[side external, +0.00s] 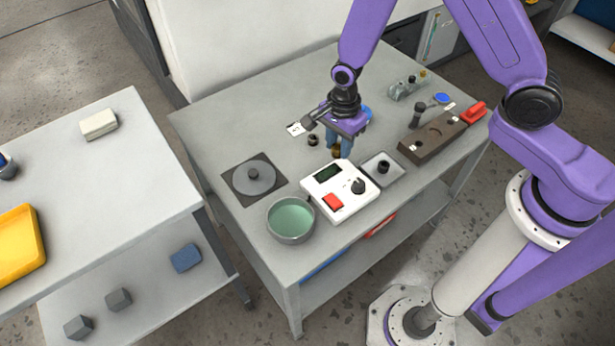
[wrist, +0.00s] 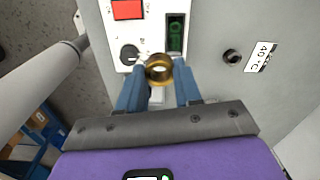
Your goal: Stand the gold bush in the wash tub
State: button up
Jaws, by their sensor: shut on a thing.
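The gold bush (wrist: 159,68) is a short brass-coloured ring held between the blue fingertips of my gripper (wrist: 159,85) in the wrist view. In the side view my gripper (side external: 337,148) is over the table, behind the white control box, with the bush (side external: 336,153) just showing at its fingertips. The bush looks upright, with its hole facing the wrist camera. The wash tub (side external: 291,219) is a round grey bowl with green liquid at the table's front edge, to the left of the control box. My gripper is apart from the tub.
The white control box (side external: 340,191) with a red switch and dark knob stands between my gripper and the tub. A dark square plate with a grey disc (side external: 254,179), a small tray with a black part (side external: 382,168) and a brown fixture (side external: 433,136) are nearby. A small dark ring (side external: 313,140) sits behind, by a label.

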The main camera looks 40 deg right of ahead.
jog(key=s+a+n, duration=0.5)
jog(key=s+a, duration=0.2)
jog(key=s, duration=0.6)
jog(key=w+a+f, duration=0.1)
jog(key=w+a, duration=0.1)
jog(key=w+a+f, duration=0.1)
jog(key=w, duration=0.1)
jog(key=w+a+f, duration=0.1)
jog(key=w+a, duration=0.1)
jog(key=shift+w+a+f, duration=0.15)
jog(key=shift+a, duration=0.15)
send_over(291, 223)
notch_tip(291, 223, down, 6)
jog(key=shift+d+r, duration=0.15)
jog(key=shift+r, duration=0.05)
jog(key=shift+f, duration=1.75)
jog(key=shift+f, duration=0.1)
jog(key=o, duration=1.1)
